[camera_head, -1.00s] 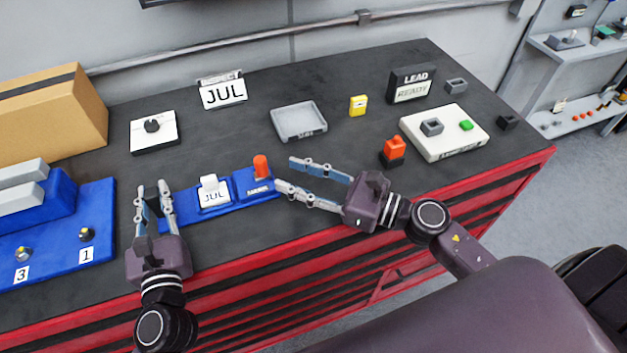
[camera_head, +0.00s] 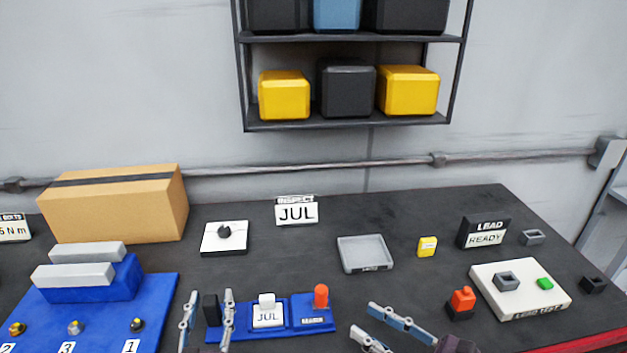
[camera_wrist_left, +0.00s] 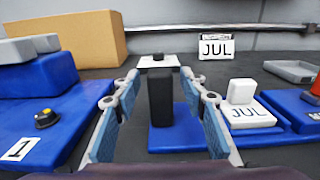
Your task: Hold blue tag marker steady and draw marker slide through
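The blue tag marker (camera_head: 242,331) is a long blue base on the black bench. A black upright block (camera_head: 211,309) stands at its left end, and a white JUL tag piece (camera_head: 268,314) in its middle. A red-orange knob (camera_head: 321,296) stands at its right end. My left gripper (camera_head: 208,297) is open, with one finger on each side of the black block. The left wrist view shows the black block (camera_wrist_left: 160,97) between the fingers with gaps on both sides. My right gripper (camera_head: 364,319) is open and empty, right of the base; its wrist is cut off below.
A blue fixture (camera_head: 160,290) with numbered knobs lies close left of my left gripper. A grey tray (camera_head: 364,253), a yellow block (camera_head: 427,246), a red-topped button (camera_head: 462,303) and a white panel (camera_head: 520,301) are to the right. A cardboard box (camera_head: 115,205) stands at the back left.

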